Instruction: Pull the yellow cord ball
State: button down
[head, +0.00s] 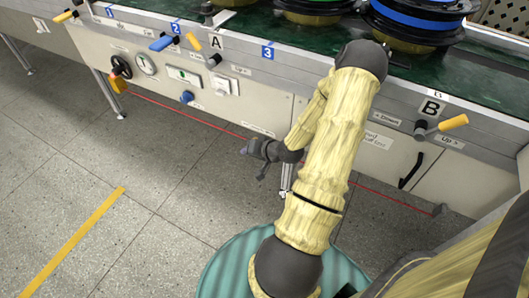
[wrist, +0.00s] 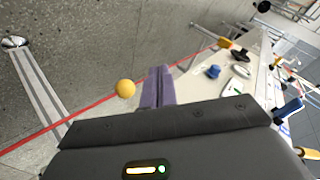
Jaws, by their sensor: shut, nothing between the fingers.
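The yellow cord ball (wrist: 125,88) shows in the wrist view, just left of my fingers and close to the red cord (wrist: 75,123). My gripper (wrist: 158,72) is shut and empty, with its purple-grey fingers pressed together. A small gap shows between the ball and the fingers in this view; their difference in depth is hard to tell. In the head view my gripper (head: 246,150) is in front of the bench's lower panel, near the red cord (head: 190,115). I cannot make out the ball in the head view, where my gripper and arm may hide it.
Reels (head: 415,22) stand on top. A bench leg (wrist: 38,85) is left in the wrist view. The floor (head: 150,160) in front is open.

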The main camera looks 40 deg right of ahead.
jog(key=s+d+f+m+t+h+b, duration=0.1)
jog(key=d+f+m+t+b, duration=0.45)
jog(key=f+b, duration=0.45)
jog(key=s+d+m+t+h, duration=0.3)
jog(key=d+h, duration=0.1)
jog(key=d, duration=0.1)
jog(key=shift+d+r+b, duration=0.15)
jog(key=shift+r+b, duration=0.15)
jog(key=shift+b, duration=0.05)
jog(key=shift+w+m, duration=0.1)
jog(key=shift+m, duration=0.15)
jog(key=w+d+b, duration=0.1)
jog(key=w+b, duration=0.3)
jog(key=w, duration=0.5)
jog(key=shift+w+d+r+b, duration=0.2)
jog(key=shift+w+r+b, duration=0.1)
jog(key=shift+w, duration=0.05)
